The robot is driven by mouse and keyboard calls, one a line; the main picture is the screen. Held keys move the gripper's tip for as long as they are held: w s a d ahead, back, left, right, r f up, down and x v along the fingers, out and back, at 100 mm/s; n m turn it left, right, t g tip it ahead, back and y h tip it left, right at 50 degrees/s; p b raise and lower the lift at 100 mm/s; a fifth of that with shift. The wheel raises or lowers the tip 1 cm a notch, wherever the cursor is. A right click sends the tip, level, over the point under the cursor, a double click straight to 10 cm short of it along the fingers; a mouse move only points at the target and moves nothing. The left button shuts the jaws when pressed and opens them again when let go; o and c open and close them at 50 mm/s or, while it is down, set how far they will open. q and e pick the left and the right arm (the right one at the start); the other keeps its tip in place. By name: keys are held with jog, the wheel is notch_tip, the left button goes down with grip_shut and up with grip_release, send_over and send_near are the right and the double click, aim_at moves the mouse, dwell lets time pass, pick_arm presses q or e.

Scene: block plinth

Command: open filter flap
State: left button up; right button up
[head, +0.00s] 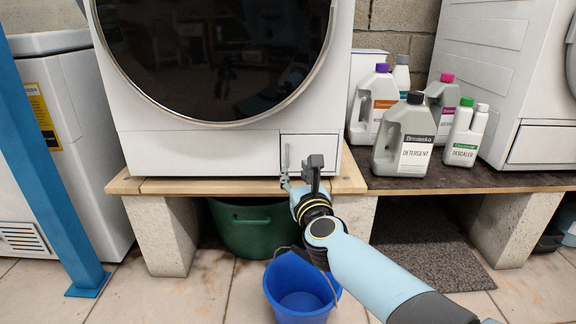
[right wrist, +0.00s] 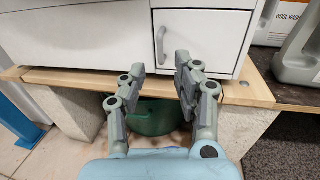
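The filter flap (head: 318,149) is a small white rectangular panel at the lower right of the white washing machine's front. It looks closed and flush, and also shows in the right wrist view (right wrist: 205,38). Its slim upright grey handle (head: 287,156) is near the flap's left edge; in the right wrist view the handle (right wrist: 161,45) appears just beyond the gap between my fingers. My right gripper (head: 300,175) is open and empty, low in front of the flap; its spread fingers (right wrist: 160,66) show no contact with the handle. My left gripper is out of view.
The washing machine (head: 200,150) stands on a wooden board (head: 160,187) over concrete blocks. Several bottles, including a grey detergent jug (head: 404,140), stand right of the flap. A green tub (head: 245,228) and blue bucket (head: 300,290) are below. A blue post (head: 45,170) rises at left.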

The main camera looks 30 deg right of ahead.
aim_at(288, 156)
jog(key=b+x, duration=0.1)
jog(key=x, duration=0.6)
jog(key=shift+w+d+f, duration=0.15)
jog(key=shift+w+d, duration=0.05)
jog(key=shift+w, duration=0.15)
jog(key=shift+w+d+b, duration=0.2)
jog(key=shift+w+b, duration=0.15)
jog(key=shift+w, duration=0.25)
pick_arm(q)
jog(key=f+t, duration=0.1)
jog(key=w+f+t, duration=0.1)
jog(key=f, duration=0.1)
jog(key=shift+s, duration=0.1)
pick_arm(e)
grip_shut()
